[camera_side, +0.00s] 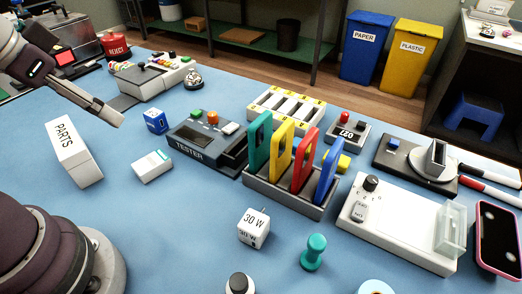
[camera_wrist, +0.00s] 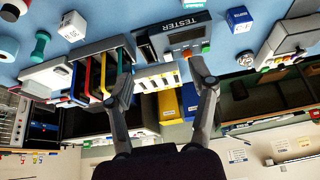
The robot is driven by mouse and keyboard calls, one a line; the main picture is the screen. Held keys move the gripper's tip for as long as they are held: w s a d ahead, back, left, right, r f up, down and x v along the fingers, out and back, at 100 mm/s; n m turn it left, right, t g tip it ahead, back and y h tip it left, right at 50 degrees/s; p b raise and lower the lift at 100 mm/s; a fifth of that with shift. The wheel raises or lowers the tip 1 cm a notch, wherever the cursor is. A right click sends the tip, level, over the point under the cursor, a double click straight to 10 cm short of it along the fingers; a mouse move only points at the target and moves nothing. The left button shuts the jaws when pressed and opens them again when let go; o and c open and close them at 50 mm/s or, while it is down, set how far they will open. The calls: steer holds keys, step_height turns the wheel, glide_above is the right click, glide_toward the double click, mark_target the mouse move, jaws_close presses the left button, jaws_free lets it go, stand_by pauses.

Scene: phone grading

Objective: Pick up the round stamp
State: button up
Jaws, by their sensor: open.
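The round stamp looks to be the teal piece (camera_side: 313,252) with a knob top, narrow neck and wider round base, standing upright on the blue table at the front centre. It also shows as the teal piece (camera_wrist: 41,44) at the upper left of the wrist view, where the scene is upside down. My gripper (camera_side: 116,118) is at the upper left of the side view, above the table and far from the stamp. In the wrist view my gripper (camera_wrist: 162,74) has its two fingers spread wide with nothing held between them.
The 30 W cube (camera_side: 253,228) is left of the stamp, and a black-topped white piece (camera_side: 239,285) is at the front edge. A white device (camera_side: 400,218) stands to the right. The PARTS box (camera_side: 73,153) is below my gripper.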

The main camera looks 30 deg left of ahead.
steer(key=m+g+h, duration=0.3)
steer(key=m+h, duration=0.1)
steer(key=m, duration=0.8)
glide_toward(316, 240)
steer(key=x, duration=1)
steer(key=shift+d+f, duration=0.1)
steer(key=shift+f, duration=0.2)
jaws_close()
steer(key=shift+r, duration=0.1)
